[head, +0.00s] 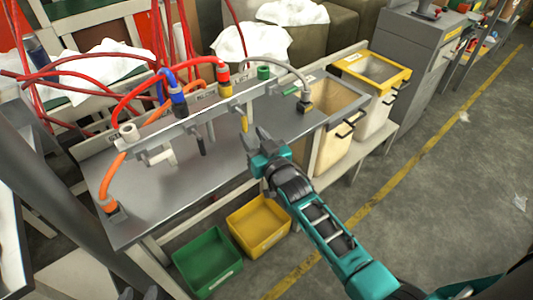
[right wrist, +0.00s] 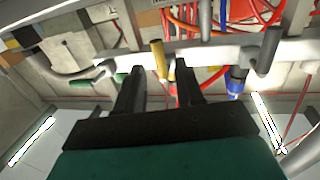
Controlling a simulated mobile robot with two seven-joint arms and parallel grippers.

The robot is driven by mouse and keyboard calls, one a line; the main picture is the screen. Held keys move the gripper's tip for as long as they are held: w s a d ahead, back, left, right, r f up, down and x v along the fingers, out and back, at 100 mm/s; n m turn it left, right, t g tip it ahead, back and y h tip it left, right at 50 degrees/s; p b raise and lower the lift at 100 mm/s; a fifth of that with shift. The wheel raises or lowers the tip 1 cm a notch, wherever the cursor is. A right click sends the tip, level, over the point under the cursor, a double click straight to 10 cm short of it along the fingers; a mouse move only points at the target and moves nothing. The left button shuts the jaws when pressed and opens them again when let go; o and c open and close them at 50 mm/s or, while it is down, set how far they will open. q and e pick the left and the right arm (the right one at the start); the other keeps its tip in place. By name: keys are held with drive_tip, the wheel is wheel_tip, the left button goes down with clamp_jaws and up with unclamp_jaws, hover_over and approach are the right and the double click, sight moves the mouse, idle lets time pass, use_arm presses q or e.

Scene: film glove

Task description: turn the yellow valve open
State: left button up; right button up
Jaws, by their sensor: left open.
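The yellow valve has a yellow handle (head: 243,123) hanging from the grey rail over the metal bench, under a yellow fitting (head: 224,85). In the right wrist view the handle (right wrist: 159,60) shows between and just beyond my fingertips. My right gripper (head: 256,138) is open and empty, just in front of and below the handle. In the right wrist view its dark fingers (right wrist: 160,78) stand apart, with no clear contact with the handle. My left gripper (head: 140,293) is open at the bottom edge of the head view, mostly cut off.
Other handles, dark (head: 201,145) and white (head: 169,155), hang from the same rail (head: 190,118). Red, blue, orange and grey hoses arch above it. Green (head: 207,262) and yellow (head: 259,225) bins sit below the bench. Tilted bins stand at right; the floor beyond is open.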

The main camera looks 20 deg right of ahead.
drive_tip(key=s+d, duration=0.1)
drive_tip(key=s, duration=0.6)
idle(0.3)
drive_tip(key=s+f+g, duration=0.3)
drive_tip(key=s+f, duration=0.2)
drive_tip(key=s, duration=0.4)
drive_tip(key=s+f+n+g, duration=0.1)
drive_tip(key=s+f+g, duration=0.3)
drive_tip(key=s, duration=0.5)
drive_tip(key=shift+s+d+f+h, duration=0.3)
drive_tip(key=shift+d+f+h, duration=0.1)
drive_tip(key=shift+f, duration=0.3)
